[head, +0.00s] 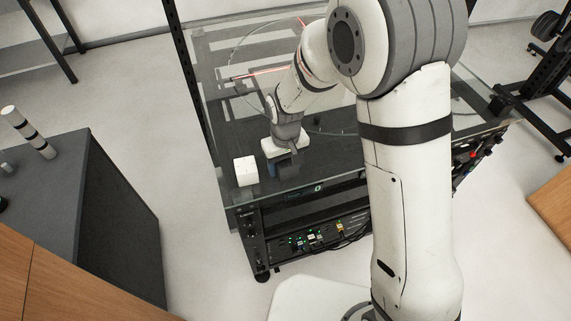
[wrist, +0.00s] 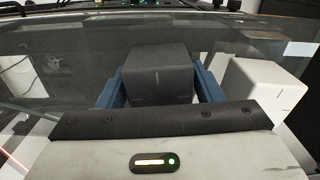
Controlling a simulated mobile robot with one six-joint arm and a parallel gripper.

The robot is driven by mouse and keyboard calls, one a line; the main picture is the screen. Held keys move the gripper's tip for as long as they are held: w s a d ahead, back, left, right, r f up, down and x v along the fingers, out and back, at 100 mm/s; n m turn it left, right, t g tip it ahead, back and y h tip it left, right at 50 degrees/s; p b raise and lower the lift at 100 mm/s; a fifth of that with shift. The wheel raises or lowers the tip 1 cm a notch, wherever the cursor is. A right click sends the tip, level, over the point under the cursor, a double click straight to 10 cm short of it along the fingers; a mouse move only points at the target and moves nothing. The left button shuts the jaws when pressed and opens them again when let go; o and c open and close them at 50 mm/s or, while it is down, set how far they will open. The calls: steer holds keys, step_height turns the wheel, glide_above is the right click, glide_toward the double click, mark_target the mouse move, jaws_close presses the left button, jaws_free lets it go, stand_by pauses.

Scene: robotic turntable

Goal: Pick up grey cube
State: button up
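The grey cube (wrist: 158,78) is dark grey with a small light mark on its face. In the wrist view it sits between the two blue fingers of my gripper (wrist: 160,88). No clear gap shows between the cube and either finger, but I cannot tell whether they press on it. In the head view my gripper (head: 284,167) points down at the near part of the glass table, and the grey cube cannot be made out there. I cannot tell whether the cube rests on the glass or is lifted.
A white cube (head: 245,171) stands on the glass table (head: 225,128) left of my gripper; it also shows in the wrist view (wrist: 262,92) close beside the right finger. A dark cabinet (head: 120,220) with a striped cylinder (head: 30,133) is at the left.

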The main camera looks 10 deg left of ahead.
steer(key=c, duration=0.8)
steer(key=shift+o, duration=0.2)
steer(key=shift+r, duration=0.1)
